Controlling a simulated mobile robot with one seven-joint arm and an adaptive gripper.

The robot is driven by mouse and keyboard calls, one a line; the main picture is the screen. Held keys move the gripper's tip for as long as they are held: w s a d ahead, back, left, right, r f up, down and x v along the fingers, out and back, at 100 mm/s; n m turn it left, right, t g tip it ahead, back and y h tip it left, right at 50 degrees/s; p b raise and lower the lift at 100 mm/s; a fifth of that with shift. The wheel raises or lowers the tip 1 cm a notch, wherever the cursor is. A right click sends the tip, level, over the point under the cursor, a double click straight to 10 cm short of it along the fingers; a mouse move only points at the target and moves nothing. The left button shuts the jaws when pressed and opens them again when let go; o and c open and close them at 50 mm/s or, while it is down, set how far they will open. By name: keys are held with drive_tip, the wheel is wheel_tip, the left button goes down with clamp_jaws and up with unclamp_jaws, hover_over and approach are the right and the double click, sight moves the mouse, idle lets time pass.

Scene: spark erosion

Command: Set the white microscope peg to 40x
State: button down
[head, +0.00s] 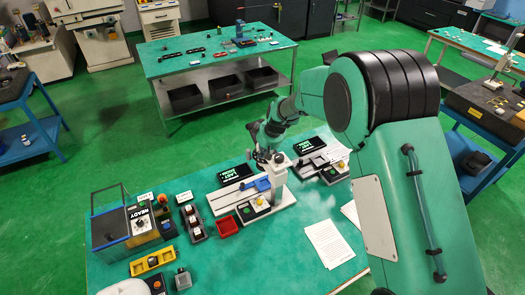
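On the green table, a light grey instrument with a white column (278,178) and a blue part (262,184) stands near the middle; it may be the microscope. The white peg and any 40x marking are too small to make out. My gripper (266,157) is at the top of this column, pointing down. I cannot tell whether it touches the column or is just in front of or behind it. Its fingers are too small and overlapped to show whether they are open or shut.
A second grey fixture (325,168) stands close on the right, with black displays (236,173) behind. A red tray (227,227), a switch block (193,222) and a READY box (140,222) lie left. A paper sheet (328,243) lies in front right. Bare tabletop shows around the front middle.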

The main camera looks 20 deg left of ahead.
sight(249, 155)
drive_tip(key=w+a+f+p, duration=0.2)
drive_tip(key=w+a+f, duration=0.1)
drive_tip(key=a+f, duration=0.2)
drive_tip(key=shift+w+a+f, duration=0.15)
drive_tip(key=shift+w+f, duration=0.2)
drive_tip(key=shift+f, duration=0.15)
drive_tip(key=shift+a+b, duration=0.1)
drive_tip(key=shift+b, duration=0.25)
drive_tip(key=shift+w+a+f+b, duration=0.2)
drive_tip(key=shift+w+a+b, duration=0.2)
drive_tip(key=shift+b, duration=0.65)
drive_tip(key=shift+w+a+r+b, duration=0.2)
drive_tip(key=shift+a+b, duration=0.1)
drive_tip(key=shift+b, duration=0.1)
drive_tip(key=shift+s+d, duration=0.1)
drive_tip(key=shift+d, duration=0.1)
drive_tip(key=shift+s+d+b, duration=0.3)
drive_tip(key=shift+d+b, duration=0.15)
drive_tip(key=shift+d, duration=0.05)
